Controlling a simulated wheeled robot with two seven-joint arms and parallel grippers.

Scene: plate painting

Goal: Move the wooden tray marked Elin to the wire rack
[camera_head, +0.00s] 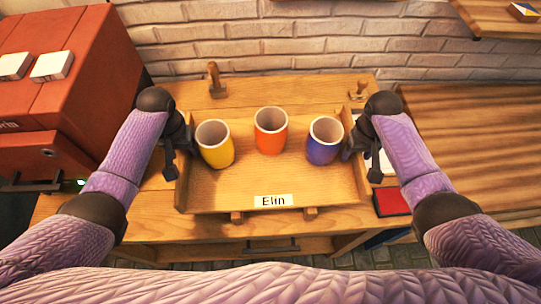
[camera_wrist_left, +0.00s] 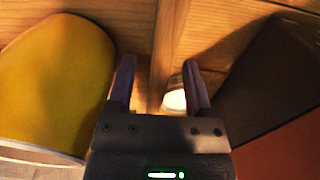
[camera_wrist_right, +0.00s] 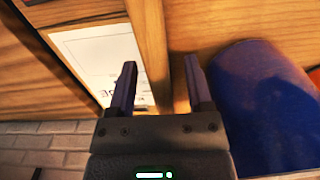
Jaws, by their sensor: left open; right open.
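The wooden tray (camera_head: 240,185) sits on the workbench with a white "Elin" label on its front edge. It holds a yellow cup (camera_head: 217,153), an orange cup (camera_head: 270,138) and a blue cup (camera_head: 322,150), all upright. My left gripper (camera_head: 173,165) is open at the tray's left side; in the left wrist view its fingers (camera_wrist_left: 158,85) appear either side of the side wall. My right gripper (camera_head: 352,150) is open at the right side; in the right wrist view its fingers (camera_wrist_right: 160,88) straddle that wall (camera_wrist_right: 148,45). I cannot make out a wire rack.
A red cabinet-like unit (camera_head: 60,70) stands left of the bench. A wooden-handled tool (camera_head: 214,85) stands behind the tray. A red pad (camera_head: 392,202) lies at the bench's right front. A striped wooden surface (camera_head: 470,140) is at the right, before a brick wall.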

